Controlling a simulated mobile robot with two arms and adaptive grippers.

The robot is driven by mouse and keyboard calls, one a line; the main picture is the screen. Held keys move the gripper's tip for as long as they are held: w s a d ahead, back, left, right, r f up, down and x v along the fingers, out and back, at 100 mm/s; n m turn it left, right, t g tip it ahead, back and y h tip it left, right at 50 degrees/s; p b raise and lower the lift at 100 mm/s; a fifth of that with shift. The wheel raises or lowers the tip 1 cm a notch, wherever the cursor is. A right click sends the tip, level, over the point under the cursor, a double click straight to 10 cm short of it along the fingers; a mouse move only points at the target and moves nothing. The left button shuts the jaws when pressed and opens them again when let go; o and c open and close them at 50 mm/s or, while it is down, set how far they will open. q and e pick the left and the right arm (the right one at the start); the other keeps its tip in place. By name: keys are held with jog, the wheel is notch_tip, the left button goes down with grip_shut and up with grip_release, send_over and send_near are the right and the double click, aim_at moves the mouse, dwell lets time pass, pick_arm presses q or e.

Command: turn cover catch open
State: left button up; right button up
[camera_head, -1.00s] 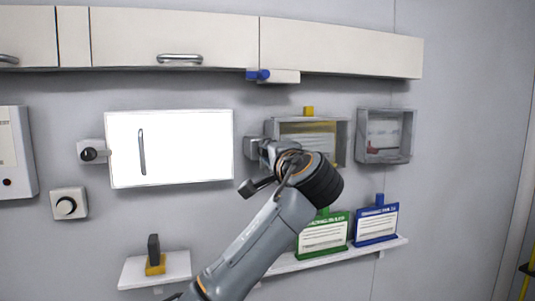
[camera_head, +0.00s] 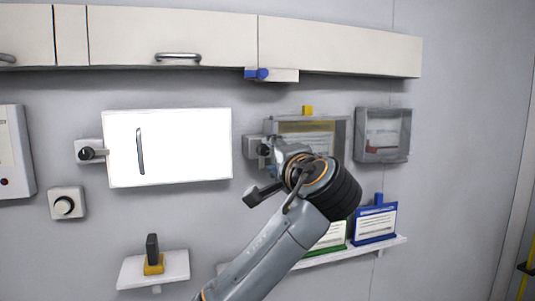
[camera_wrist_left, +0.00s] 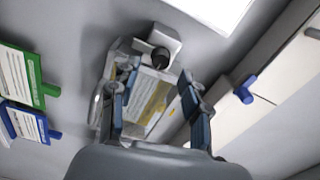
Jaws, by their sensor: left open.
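The cover catch (camera_head: 251,147) is a small grey block with a dark knob, at the left end of a box with a clear cover (camera_head: 340,132). In the left wrist view the dark knob (camera_wrist_left: 160,58) shows just beyond the fingertips, roughly between them. My left gripper (camera_wrist_left: 159,80) is open, its two fingers apart in front of the covered box with nothing between them. In the head view my left gripper (camera_head: 280,152) is close to the right of the knob, partly hidden by my wrist. I cannot tell whether it touches. My right gripper is not in view.
A white cabinet (camera_head: 185,145) with a similar knob block (camera_head: 88,152) is to the left. A second clear box (camera_head: 382,135) is to the right. Below, green (camera_head: 330,238) and blue (camera_head: 375,225) signs stand on a shelf. Wall cupboards (camera_head: 340,45) run above.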

pick_arm(q)
jog(key=v, duration=0.8)
jog(key=shift+w, duration=0.1)
